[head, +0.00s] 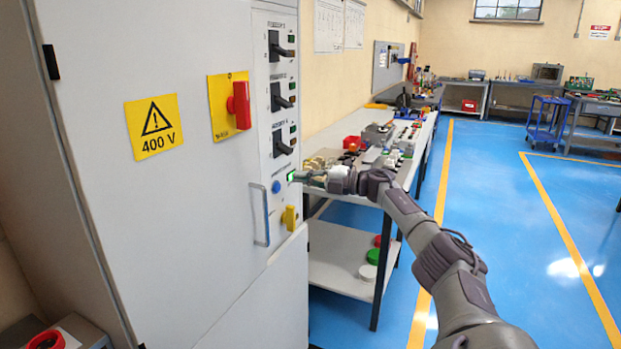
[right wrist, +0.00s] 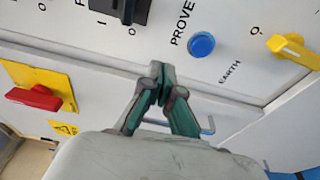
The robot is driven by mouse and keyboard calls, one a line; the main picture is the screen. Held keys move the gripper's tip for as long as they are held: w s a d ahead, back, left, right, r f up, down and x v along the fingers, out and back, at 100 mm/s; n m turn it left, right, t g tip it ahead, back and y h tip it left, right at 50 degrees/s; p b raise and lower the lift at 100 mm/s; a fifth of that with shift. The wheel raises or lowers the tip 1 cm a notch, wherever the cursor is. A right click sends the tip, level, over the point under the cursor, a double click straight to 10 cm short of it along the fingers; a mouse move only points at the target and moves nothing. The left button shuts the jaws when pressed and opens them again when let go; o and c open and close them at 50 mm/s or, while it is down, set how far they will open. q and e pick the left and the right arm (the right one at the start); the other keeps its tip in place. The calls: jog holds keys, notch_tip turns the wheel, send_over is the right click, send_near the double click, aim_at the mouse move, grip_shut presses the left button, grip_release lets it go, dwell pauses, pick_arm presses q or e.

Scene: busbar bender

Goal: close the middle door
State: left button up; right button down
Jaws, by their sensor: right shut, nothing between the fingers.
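The white cabinet door (head: 180,215) bears a yellow 400 V sign (head: 153,127) and a red rotary handle on a yellow plate (head: 238,105). Its grey bar handle (head: 260,214) is near its right edge. That edge lies close along the control strip (head: 277,20); I cannot tell whether the door is fully shut. My right gripper (head: 296,176) is shut and empty, in front of the control strip by the blue button (head: 276,187). In the right wrist view its fingertips (right wrist: 162,76) show over the seam between door and strip; contact is unclear. The bar handle (right wrist: 208,126) is partly hidden behind the gripper.
Black switches (head: 282,97) and a yellow knob (head: 290,217) stick out of the strip. A workbench (head: 340,190) with tools and parts stands right of the cabinet. A red object (head: 47,340) sits at lower left. Blue floor (head: 500,220) is free at the right.

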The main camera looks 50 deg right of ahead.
pick_arm(q)
jog(key=f+b, duration=0.1)
jog(key=s+f+b, duration=0.1)
jog(key=shift+s+f, duration=0.1)
jog(key=shift+f, duration=0.2)
pick_arm(e)
jog(key=d, duration=0.3)
jog(key=shift+d, duration=0.1)
jog(key=shift+w, duration=0.1)
jog(key=shift+f, duration=0.1)
